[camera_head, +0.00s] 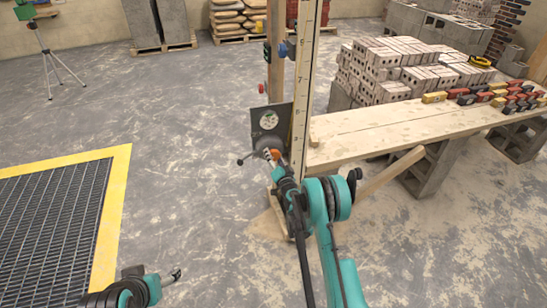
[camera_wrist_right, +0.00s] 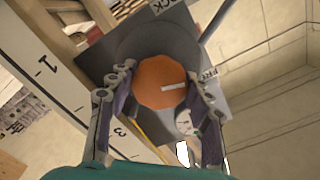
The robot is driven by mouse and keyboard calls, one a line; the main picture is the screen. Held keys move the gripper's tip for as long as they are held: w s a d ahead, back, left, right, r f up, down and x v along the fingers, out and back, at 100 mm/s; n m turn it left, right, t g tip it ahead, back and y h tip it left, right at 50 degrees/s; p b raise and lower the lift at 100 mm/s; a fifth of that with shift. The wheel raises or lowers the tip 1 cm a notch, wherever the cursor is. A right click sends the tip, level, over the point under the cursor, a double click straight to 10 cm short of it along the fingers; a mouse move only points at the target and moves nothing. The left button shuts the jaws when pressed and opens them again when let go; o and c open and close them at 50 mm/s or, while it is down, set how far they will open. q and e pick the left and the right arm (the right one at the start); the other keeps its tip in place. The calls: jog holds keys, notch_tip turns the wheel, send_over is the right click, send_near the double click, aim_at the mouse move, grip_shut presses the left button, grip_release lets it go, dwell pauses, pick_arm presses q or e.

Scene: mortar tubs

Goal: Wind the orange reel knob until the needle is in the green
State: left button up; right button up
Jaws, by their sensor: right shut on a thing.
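The orange reel knob (camera_wrist_right: 158,88) has a white line on its face and sits on a dark round reel (camera_wrist_right: 150,42) on a grey panel. My right gripper (camera_head: 272,157) is shut on the knob, one finger on each side of it in the right wrist view. A small gauge (camera_wrist_right: 187,122) shows beside the right finger, partly covered; I cannot read its needle there. In the head view the panel (camera_head: 270,118) carries a round dial with green on it, too small to read. My left gripper (camera_head: 174,276) is low in the head view, away from the reel; its jaw opening is unclear.
A tall numbered staff (camera_head: 304,85) stands right beside the panel. A lever (camera_wrist_right: 216,22) and FREE and LOCK labels are near the knob. A yellow-edged grate (camera_head: 103,245) lies left; bare floor is between.

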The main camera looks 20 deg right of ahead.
aim_at(273, 151)
jog(key=shift+m, duration=1.2)
jog(key=o, duration=1.2)
jog(key=shift+r, duration=0.1)
notch_tip(273, 151, up, 10)
jog(key=shift+s+a+f, duration=0.15)
jog(key=shift+f, duration=0.05)
jog(key=shift+r, duration=0.15)
